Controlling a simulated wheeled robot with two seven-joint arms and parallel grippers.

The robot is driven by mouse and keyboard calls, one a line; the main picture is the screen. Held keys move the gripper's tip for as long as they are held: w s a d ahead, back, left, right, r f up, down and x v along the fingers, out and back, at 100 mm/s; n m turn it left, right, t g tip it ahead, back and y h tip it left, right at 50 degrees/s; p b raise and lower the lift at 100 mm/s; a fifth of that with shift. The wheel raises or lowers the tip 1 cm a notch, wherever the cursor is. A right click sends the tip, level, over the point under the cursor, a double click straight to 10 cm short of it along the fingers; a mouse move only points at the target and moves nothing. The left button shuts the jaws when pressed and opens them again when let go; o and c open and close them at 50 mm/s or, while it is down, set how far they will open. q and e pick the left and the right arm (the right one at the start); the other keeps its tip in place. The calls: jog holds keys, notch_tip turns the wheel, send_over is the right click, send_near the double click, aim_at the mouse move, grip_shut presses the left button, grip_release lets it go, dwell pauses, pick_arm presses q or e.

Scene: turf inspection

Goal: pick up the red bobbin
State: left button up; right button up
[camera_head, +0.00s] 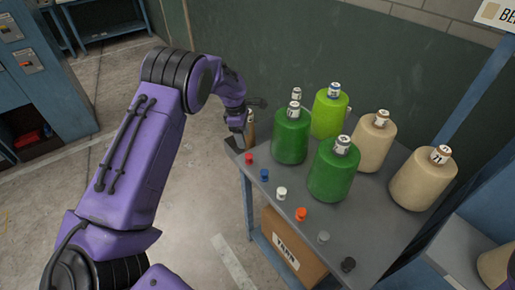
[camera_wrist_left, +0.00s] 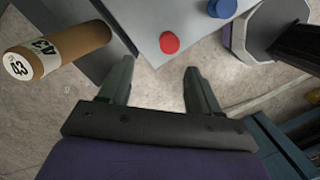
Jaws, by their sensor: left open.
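The red bobbin (camera_head: 249,158) stands near the left corner of the grey table, at the end of a row of small bobbins. In the left wrist view the red bobbin (camera_wrist_left: 169,43) shows as a round red top on the table, close to its edge. My left gripper (camera_wrist_left: 158,76) is open and empty, with its two fingers apart. The bobbin lies beyond the fingertips, roughly in line with the gap between them, and is not touched. In the head view my left gripper is small and partly hidden at the table's left corner. My right gripper is not in view.
The blue bobbin (camera_head: 264,174) stands next to the red one, then the white bobbin (camera_head: 282,193) and the orange bobbin (camera_head: 301,214). Large green and beige yarn cones fill the table's back. A brown tube marked 43 (camera_wrist_left: 70,46) is left of the fingers. A box (camera_head: 290,250) sits below.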

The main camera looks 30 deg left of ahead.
aim_at(249, 156)
pick_arm(q)
jog(key=f, duration=0.1)
jog(key=s+d+f+p, duration=0.1)
jog(key=f, duration=0.1)
jog(key=d+f+p, duration=0.1)
jog(key=f, duration=0.1)
jog(key=shift+s, duration=0.2)
jog(key=f, duration=0.1)
jog(key=w+f, duration=0.1)
jog(key=f, duration=0.1)
jog(key=f+p, duration=0.1)
jog(key=shift+w+d+f, duration=0.15)
jog(key=shift+d+f, duration=0.1)
jog(key=shift+d, duration=0.05)
jog(key=shift+s+a+r, duration=0.1)
jog(key=shift+s, duration=0.1)
jog(key=shift+s+r, duration=0.1)
jog(key=c, duration=1.1)
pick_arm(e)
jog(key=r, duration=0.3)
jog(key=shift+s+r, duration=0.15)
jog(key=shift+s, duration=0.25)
